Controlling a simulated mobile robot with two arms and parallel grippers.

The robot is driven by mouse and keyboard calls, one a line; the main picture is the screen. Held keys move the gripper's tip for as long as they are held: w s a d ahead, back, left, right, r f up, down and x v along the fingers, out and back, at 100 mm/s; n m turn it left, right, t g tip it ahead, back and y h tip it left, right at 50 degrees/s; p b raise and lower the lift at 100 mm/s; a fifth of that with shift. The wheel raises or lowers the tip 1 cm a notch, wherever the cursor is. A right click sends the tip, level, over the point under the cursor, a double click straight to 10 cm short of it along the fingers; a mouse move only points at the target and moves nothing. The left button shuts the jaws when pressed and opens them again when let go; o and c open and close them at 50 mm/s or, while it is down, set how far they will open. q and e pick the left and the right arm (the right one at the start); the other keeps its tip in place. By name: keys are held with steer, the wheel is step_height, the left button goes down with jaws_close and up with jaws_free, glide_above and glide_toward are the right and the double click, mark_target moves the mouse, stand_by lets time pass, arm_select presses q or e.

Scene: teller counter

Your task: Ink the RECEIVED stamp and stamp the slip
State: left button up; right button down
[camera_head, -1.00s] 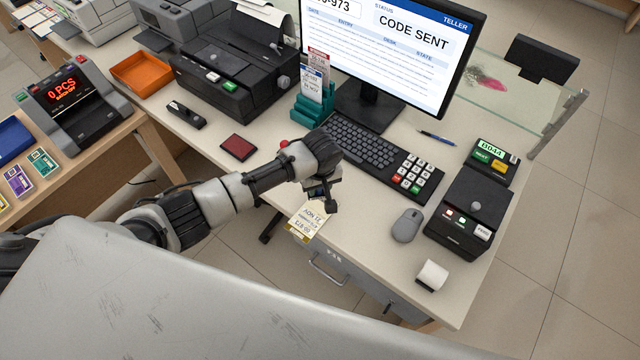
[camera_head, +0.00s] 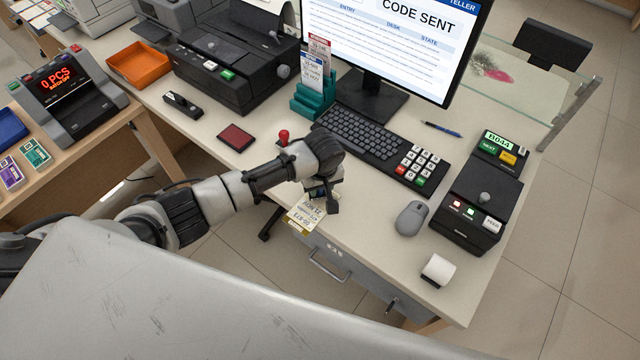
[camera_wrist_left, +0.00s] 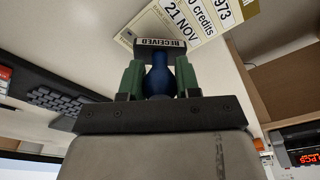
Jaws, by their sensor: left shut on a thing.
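My left gripper (camera_head: 322,197) is over the counter's front edge, just above the slip (camera_head: 304,212). In the left wrist view its green fingers (camera_wrist_left: 158,78) are shut on the blue handle of the RECEIVED stamp (camera_wrist_left: 160,47). The slip (camera_wrist_left: 186,22) shows just beyond the stamp's head, with "21 NOV" on it; I cannot tell whether they touch. In the head view my arm mostly hides the stamp. A dark red ink pad (camera_head: 236,137) lies on the counter left of the gripper. My right gripper is not in view.
A red-topped knob (camera_head: 284,137) stands just behind my forearm. The keyboard (camera_head: 370,146), mouse (camera_head: 411,218), paper roll (camera_head: 437,270) and a black device (camera_head: 470,215) are to the right. A teal slip rack (camera_head: 315,98) stands behind. Bare counter lies around the ink pad.

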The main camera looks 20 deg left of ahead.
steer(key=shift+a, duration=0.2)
arm_select(q)
steer(key=shift+f, duration=0.1)
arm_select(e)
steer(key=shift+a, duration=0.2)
arm_select(q)
steer(key=shift+f, duration=0.45)
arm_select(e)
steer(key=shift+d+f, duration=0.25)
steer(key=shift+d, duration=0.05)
arm_select(q)
steer(key=shift+s+f, duration=0.1)
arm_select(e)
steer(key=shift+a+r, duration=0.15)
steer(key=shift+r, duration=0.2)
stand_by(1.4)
